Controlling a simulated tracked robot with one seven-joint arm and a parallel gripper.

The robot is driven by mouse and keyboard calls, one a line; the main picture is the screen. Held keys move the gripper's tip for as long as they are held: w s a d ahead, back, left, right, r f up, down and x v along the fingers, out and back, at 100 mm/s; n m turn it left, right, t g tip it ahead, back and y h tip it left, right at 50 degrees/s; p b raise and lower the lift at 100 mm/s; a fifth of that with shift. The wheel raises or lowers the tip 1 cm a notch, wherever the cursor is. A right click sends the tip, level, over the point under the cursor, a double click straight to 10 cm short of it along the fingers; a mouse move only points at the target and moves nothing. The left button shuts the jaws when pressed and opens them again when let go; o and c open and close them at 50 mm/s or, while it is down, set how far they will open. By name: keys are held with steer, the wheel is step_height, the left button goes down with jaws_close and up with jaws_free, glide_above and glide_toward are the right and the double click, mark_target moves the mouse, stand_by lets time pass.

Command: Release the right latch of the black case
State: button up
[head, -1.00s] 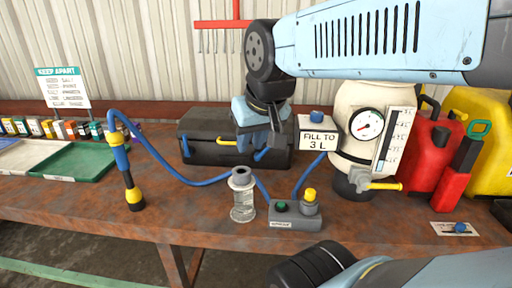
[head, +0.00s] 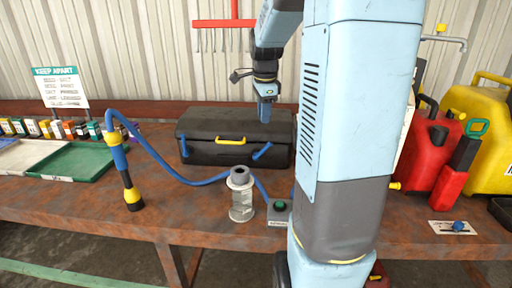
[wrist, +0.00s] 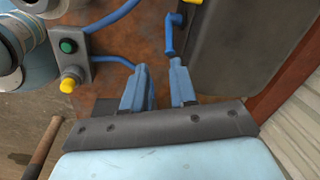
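The black case (head: 222,124) stands shut at the back of the bench, with a yellow handle (head: 230,141) on its front. Its right latch (head: 262,151) is blue and slants out from the front; it also shows in the wrist view (wrist: 170,36), beyond my fingertips. The left latch (head: 184,147) is blue and more upright. My gripper (head: 265,115) hangs in front of the lid's right part, above the right latch and apart from it. In the wrist view my two blue fingers (wrist: 158,66) are apart with nothing between them.
A blue hose (head: 203,183) crosses the bench before the case. A grey spool (head: 241,195) and a control box with a green button (head: 280,207) stand in front. Red (head: 431,150) and yellow (head: 480,135) cans are at right. My arm hides the tank area.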

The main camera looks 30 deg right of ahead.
mark_target(267, 148)
steer(key=w+d+f, duration=0.1)
steer(key=f, duration=0.4)
steer(key=w+d+f+m, duration=0.1)
steer(key=f, duration=0.4)
steer(key=w+d+f+m, duration=0.1)
steer(key=f, duration=0.4)
steer(key=shift+w+d+f, duration=0.2)
steer(key=shift+d+f, duration=0.05)
steer(key=shift+c, duration=0.2)
jaws_close()
